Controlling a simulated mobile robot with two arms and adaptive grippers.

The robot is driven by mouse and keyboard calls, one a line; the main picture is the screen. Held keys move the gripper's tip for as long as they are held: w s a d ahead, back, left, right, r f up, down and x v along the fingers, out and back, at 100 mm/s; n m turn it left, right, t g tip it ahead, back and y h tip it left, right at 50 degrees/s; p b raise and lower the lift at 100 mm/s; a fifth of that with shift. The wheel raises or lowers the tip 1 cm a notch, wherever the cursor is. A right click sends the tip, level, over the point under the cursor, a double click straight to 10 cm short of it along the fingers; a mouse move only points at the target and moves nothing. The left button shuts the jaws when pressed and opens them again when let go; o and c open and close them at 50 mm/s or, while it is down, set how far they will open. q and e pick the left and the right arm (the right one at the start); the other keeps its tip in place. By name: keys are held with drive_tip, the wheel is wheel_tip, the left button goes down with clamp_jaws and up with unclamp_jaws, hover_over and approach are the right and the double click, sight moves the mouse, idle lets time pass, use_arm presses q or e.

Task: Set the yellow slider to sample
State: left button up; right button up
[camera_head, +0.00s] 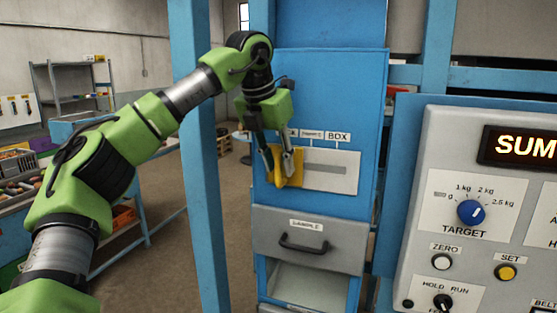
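The yellow slider (298,168) is at the left end of a horizontal slot in a pale plate on the blue cabinet. Labels sit above the plate: the right one reads BOX, the middle one is too small to read, and the left one is mostly hidden by my gripper. My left gripper (278,174) points down at the slider, with one finger at its left side and the other across its front. Yellow shows between the fingers; whether they press on it cannot be told. My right gripper is not in view.
The slot plate (345,183) is clear right of the slider. Below is a grey drawer (335,254) labelled SAMPLE with a black handle. A control panel (430,160) with a blue knob (471,212) stands at right. A blue post (195,120) stands left, behind my arm.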

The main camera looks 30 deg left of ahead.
sight(303, 165)
use_arm(q)
drive_tip(key=shift+f, duration=0.1)
clamp_jaws()
drive_tip(key=d, duration=0.2)
drive_tip(key=w+d, duration=0.1)
drive_tip(key=d, duration=0.2)
drive_tip(key=shift+w+d, duration=0.2)
drive_tip(key=shift+d, duration=0.15)
unclamp_jaws()
drive_tip(key=shift+d, duration=0.1)
